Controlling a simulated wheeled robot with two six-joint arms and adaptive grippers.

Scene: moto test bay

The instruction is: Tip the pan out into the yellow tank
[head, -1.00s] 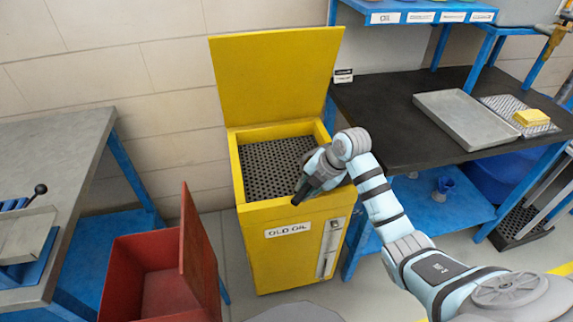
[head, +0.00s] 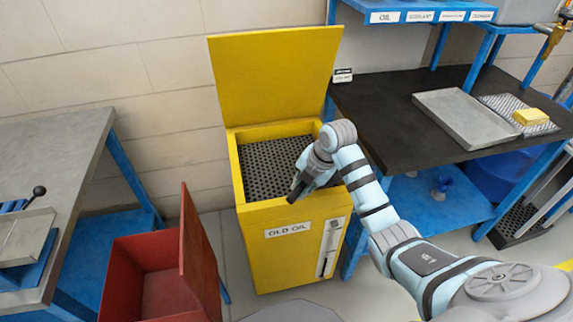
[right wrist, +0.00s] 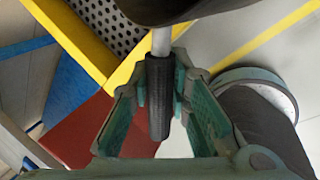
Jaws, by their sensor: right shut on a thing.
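The yellow tank (head: 293,261), labelled OLD OIL, stands in the middle of the head view with its lid (head: 275,80) up and a perforated grid (head: 270,168) inside. My right gripper (head: 297,190) is over the tank's front right rim. In the right wrist view its green fingers (right wrist: 160,95) are shut on a black handle (right wrist: 159,110). A metal rod runs from the handle to a dark body (right wrist: 185,10), apparently the pan, cut off by the top edge. Its contents do not show, and the gripper largely hides it in the head view. My left gripper is not in view.
A red bin (head: 150,285) with a raised lid stands left of the tank. A grey bench (head: 60,165) is at the far left. A dark-topped bench (head: 385,115) adjoins on the right, with a grey tray (head: 467,118) and a yellow block (head: 530,117).

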